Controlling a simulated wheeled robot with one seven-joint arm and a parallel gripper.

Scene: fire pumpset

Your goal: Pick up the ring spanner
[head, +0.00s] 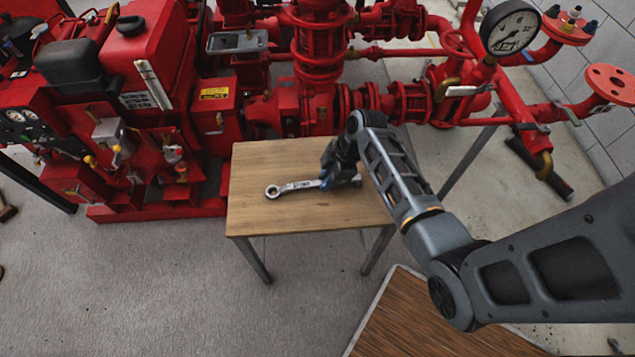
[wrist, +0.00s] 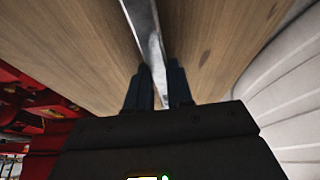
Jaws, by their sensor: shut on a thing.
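The ring spanner (head: 292,187) is a grey metal tool with a ring end at the left. It lies at or just above the top of a small wooden table (head: 265,160) in the head view; I cannot tell whether it touches the wood.
A red fire pumpset (head: 320,95) with pipes and a pressure gauge (head: 511,28) stands right behind the table. A second wooden surface (head: 420,320) is at the front right. Grey floor (head: 160,290) is clear at the front left.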

